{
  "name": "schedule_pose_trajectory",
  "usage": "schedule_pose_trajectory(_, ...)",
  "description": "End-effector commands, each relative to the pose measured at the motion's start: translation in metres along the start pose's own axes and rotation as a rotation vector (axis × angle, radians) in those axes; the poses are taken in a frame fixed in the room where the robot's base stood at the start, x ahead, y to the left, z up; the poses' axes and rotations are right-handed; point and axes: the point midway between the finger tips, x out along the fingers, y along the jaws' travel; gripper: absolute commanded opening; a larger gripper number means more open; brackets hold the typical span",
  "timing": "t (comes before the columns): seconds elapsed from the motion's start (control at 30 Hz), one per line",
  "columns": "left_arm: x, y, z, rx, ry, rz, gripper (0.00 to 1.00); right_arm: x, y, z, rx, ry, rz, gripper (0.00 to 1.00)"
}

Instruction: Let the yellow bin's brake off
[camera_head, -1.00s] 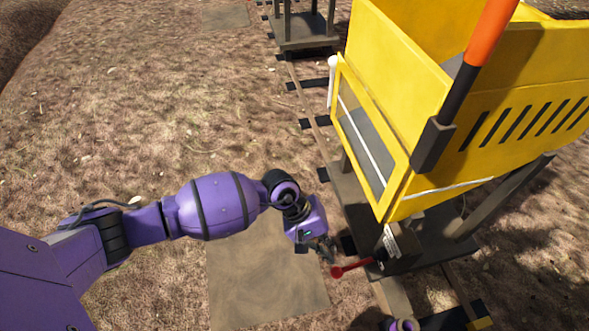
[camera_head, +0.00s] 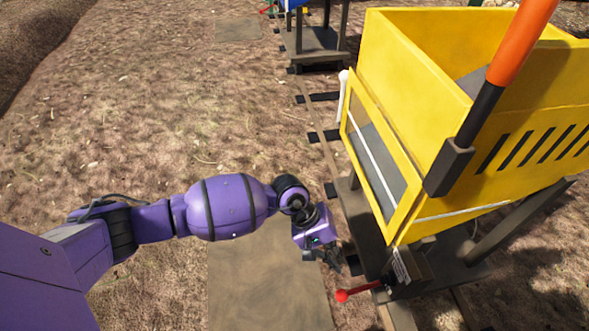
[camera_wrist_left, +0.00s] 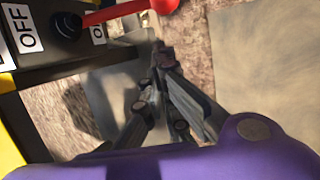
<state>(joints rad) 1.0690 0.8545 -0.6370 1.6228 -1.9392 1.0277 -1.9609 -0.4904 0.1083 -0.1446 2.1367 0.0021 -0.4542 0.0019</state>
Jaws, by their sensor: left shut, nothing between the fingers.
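The yellow bin (camera_head: 425,75) stands on a dark cart frame at the right of the head view. Its brake lever, a red rod with a ball end (camera_head: 342,296), sticks out to the left low on the cart. In the left wrist view the red lever (camera_wrist_left: 118,12) pivots on a black knob beside an "OFF" label (camera_wrist_left: 27,32); a second label is partly hidden behind the lever. My left gripper (camera_head: 338,268) is shut and empty, just above and left of the lever's ball end in the head view. In the wrist view its fingertips (camera_wrist_left: 160,58) are below the ball, apart from it.
An orange and black bar (camera_head: 505,60) rises at the bin's near side. Rails with dark sleepers (camera_head: 324,97) run away to another cart (camera_head: 318,42) at the back. A flat slab (camera_head: 265,280) lies under my left arm. Open ground is at the left.

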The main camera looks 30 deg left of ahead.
Motion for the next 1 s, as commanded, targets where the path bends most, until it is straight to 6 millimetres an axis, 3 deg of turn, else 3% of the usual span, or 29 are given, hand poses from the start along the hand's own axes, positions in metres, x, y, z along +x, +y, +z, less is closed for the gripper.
schedule_pose_trajectory(0.2, -0.055, -0.009, -0.004, 0.006, 0.009, 0.004, 0.00, -0.011, -0.002, -0.034, -0.010, 0.060, -0.007, 0.40)
schedule_pose_trajectory(0.4, -0.086, -0.018, -0.004, 0.005, 0.007, 0.006, 0.00, -0.022, 0.001, -0.017, 0.001, 0.029, 0.002, 0.40)
schedule_pose_trajectory(0.6, -0.097, -0.022, -0.004, 0.006, 0.004, 0.006, 0.00, -0.025, -0.001, -0.011, 0.015, 0.019, 0.005, 0.40)
schedule_pose_trajectory(1.0, -0.091, -0.025, -0.003, 0.008, -0.004, 0.023, 0.00, -0.021, -0.001, -0.018, 0.015, 0.033, 0.003, 0.40)
